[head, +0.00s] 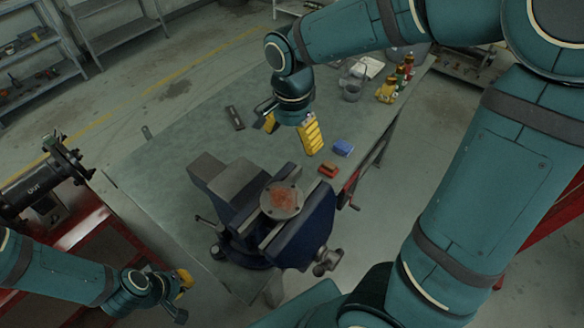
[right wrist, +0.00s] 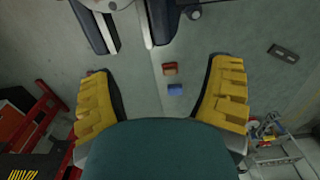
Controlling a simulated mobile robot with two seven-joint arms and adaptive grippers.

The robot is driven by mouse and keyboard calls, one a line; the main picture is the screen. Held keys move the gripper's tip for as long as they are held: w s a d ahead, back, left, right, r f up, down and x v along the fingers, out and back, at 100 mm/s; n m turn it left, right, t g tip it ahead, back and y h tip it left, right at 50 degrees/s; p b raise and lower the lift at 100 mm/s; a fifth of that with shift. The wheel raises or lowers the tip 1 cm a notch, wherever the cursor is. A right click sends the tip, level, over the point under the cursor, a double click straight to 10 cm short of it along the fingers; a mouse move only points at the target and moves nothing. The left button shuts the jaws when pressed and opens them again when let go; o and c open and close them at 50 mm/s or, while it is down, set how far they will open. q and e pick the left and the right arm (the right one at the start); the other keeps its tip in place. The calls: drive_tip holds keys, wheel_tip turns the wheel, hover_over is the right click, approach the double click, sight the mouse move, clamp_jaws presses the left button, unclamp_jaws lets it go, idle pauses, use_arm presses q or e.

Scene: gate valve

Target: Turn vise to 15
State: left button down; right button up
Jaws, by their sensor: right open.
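The dark blue vise (head: 310,222) with grey jaws sits on the near end of the green workbench (head: 180,152). A round metal disc with a rusty centre (head: 284,198) shows at its jaws. The vise's screw end and handle (head: 327,262) stick out at the lower right. Part of the vise shows at the top of the right wrist view (right wrist: 130,22). My right gripper (head: 292,138) is open and empty above the bench, behind the vise; its yellow fingers are spread wide in the right wrist view (right wrist: 160,92). My left gripper (head: 181,288) is low at left, apart from the vise; its fingers are unclear.
A blue block (head: 343,148) and a red block (head: 328,170) lie on the bench behind the vise. A dark flat tool (head: 235,117) lies further left. Bottles (head: 388,92) and a jar stand at the far right. A black pipe fitting (head: 45,182) stands at left.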

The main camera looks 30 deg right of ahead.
wheel_tip(320, 180, down, 13)
drive_tip(key=shift+r+b, duration=0.2)
drive_tip(key=shift+b, duration=0.75)
drive_tip(key=c, duration=1.3)
drive_tip(key=shift+w+n, duration=0.6)
drive_tip(key=shift+n, duration=0.1)
drive_tip(key=shift+w+n, duration=0.9)
drive_tip(key=o, duration=1.3)
